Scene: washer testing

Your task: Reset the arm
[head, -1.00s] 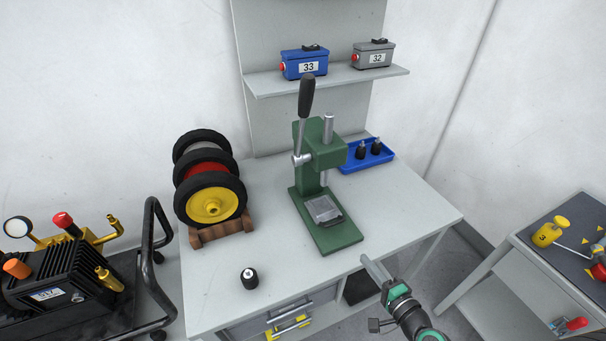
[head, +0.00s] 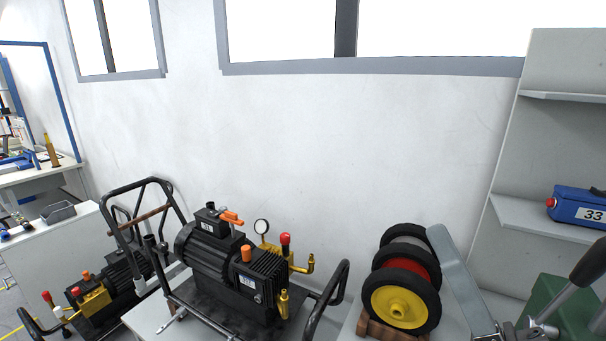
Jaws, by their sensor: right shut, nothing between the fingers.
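My right gripper (head: 440,236) shows large at the lower right of the head view, as a grey upright shape tilted to the left. Its fingers are shut with nothing between them. It stands in front of the right side of the wheel stack and left of the green press (head: 562,304). The press is cut off by the frame's edges, and its black-handled lever (head: 590,264) leans to the upper right. My left gripper is not in view.
Black wheels with a yellow hub (head: 398,307) stand on a wooden stand. A black pump (head: 215,262) sits on a cart left of them, with another pump (head: 95,300) further left. A blue box marked 33 (head: 582,208) sits on a shelf. The wall area above is clear.

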